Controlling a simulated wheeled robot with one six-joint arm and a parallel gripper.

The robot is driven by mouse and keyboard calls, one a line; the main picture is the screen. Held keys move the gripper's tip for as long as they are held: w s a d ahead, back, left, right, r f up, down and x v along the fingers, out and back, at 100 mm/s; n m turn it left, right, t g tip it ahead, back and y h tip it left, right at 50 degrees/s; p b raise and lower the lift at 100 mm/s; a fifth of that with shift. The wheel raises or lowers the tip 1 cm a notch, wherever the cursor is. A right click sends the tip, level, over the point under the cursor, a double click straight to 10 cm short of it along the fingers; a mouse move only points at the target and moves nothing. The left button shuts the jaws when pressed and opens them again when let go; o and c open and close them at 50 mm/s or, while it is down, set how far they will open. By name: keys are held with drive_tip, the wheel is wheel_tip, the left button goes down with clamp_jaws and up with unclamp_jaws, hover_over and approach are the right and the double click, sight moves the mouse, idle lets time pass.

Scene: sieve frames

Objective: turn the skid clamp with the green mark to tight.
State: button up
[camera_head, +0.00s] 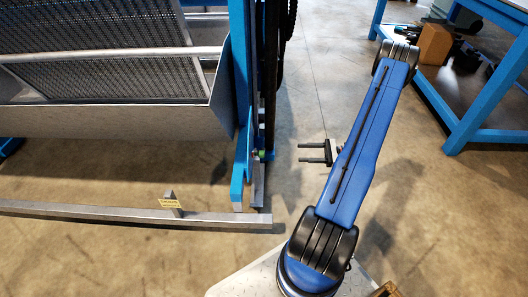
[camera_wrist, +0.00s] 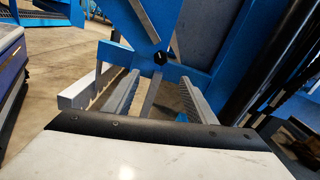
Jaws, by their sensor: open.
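In the head view a small green mark (camera_head: 262,154) shows low on the blue post of the sieve frame. The clamp there is too small for me to tell its shape or setting. My gripper (camera_head: 302,153) is open and empty to the right of the mark, its two dark fingers pointing left at it with a clear gap between. In the wrist view my gripper (camera_wrist: 159,77) has its ridged fingers spread wide. A round black knob (camera_wrist: 160,57) with a small white mark sits on blue metal beyond the fingertips, between them. No green shows on it there.
A blue workbench (camera_head: 455,125) with boxes stands at the right.

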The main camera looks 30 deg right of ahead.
drive_tip(key=x, duration=1.7)
drive_tip(key=shift+w, duration=0.2)
drive_tip(key=shift+f, duration=0.1)
drive_tip(key=c, duration=1)
drive_tip(key=shift+c, duration=0.2)
